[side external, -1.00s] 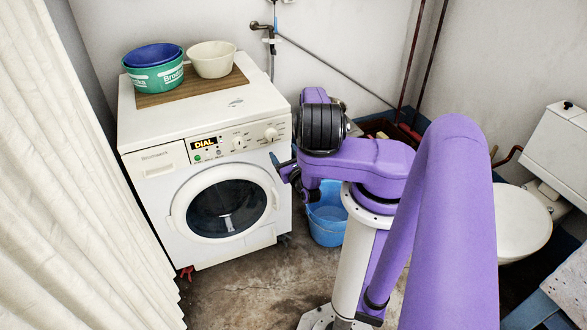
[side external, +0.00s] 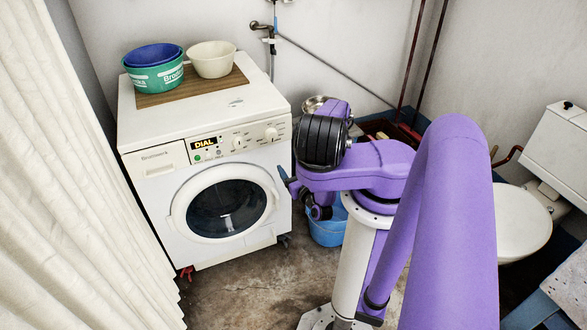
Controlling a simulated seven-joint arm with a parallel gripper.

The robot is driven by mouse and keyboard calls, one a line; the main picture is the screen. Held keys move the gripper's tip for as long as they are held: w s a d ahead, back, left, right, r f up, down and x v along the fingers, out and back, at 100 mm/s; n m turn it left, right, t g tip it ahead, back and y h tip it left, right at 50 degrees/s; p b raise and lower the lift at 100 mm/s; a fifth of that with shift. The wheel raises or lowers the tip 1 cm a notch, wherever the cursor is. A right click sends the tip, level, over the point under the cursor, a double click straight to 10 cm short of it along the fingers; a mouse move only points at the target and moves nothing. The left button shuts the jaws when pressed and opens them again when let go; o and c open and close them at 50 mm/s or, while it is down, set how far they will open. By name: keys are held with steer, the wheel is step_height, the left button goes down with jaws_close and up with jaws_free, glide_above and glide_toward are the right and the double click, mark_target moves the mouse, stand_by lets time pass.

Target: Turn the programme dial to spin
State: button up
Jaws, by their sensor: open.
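The white washing machine (side external: 155,215) stands against the back wall. To the right of the display are a round knob (side external: 239,142) and another round knob (side external: 270,133). Their position marks are too small to read, and I cannot tell which is the programme dial. My gripper (side external: 284,178) is small and partly hidden by my own purple wrist. It is open, near the machine's right front edge, below and right of both knobs, and appears apart from them.
A green tub (side external: 153,77) holding a blue bowl and a cream bowl (side external: 212,60) stand on a wooden board on the machine. A blue bucket (side external: 325,232) is on the floor behind my arm. A cream curtain (side external: 70,200) hangs at left. Floor before the machine is clear.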

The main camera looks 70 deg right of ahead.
stand_by(0.4)
steer(key=m, duration=3.6)
glide_toward(273, 136)
steer(key=x, duration=0.8)
steer(key=shift+w+d, duration=0.1)
steer(key=shift+w, duration=0.1)
steer(key=c, duration=1.1)
